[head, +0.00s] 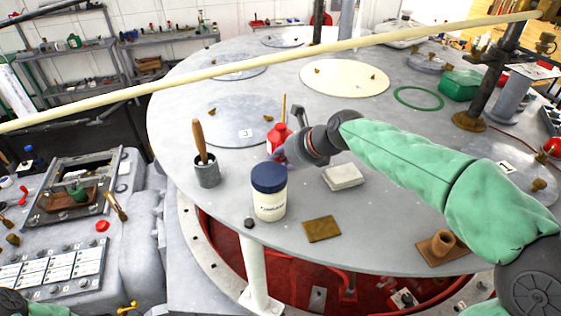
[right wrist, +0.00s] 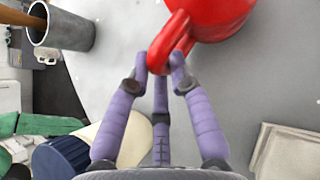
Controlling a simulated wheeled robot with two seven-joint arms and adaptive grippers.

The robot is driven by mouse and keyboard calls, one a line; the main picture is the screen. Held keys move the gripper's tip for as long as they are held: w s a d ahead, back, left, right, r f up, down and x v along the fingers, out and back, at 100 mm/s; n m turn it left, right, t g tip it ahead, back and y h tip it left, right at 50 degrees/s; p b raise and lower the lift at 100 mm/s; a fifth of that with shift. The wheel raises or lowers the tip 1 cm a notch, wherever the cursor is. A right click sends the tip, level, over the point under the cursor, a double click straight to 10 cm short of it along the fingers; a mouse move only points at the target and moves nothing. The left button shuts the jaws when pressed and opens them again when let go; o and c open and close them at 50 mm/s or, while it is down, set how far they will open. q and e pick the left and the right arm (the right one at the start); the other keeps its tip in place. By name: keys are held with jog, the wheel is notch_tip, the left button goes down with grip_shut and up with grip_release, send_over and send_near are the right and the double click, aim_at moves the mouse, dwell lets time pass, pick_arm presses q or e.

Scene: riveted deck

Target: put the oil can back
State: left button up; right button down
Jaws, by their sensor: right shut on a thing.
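The red oil can (head: 277,134), with a pale label, is on or just above the round grey deck plate (head: 215,225); I cannot tell whether its base touches. My right gripper (head: 283,156) reaches in from the right and partly covers it. In the right wrist view, the oil can (right wrist: 212,14) is at the top, and the purple fingers of my right gripper (right wrist: 160,66) are closed around its loop handle. My left gripper is not in view; only a bit of my left arm shows at the bottom left of the head view.
A blue-lidded cream jar (head: 269,203) and a grey cup with a wooden handle (head: 207,174) stand close by. A pale block (head: 343,177) and a brown square (head: 322,229) lie to the right. A long pale pole (head: 200,77) crosses the upper head view.

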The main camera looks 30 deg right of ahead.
jog(key=shift+f, duration=0.3)
jog(key=shift+f, duration=0.15)
jog(key=c, duration=1.1)
grip_release()
jog(key=shift+f, duration=0.1)
jog(key=shift+s+d+r, duration=0.1)
jog(key=shift+s+r, duration=0.05)
jog(key=shift+r, duration=0.25)
jog(key=v, duration=1.1)
jog(key=shift+s+r, duration=0.15)
jog(key=shift+s, duration=0.1)
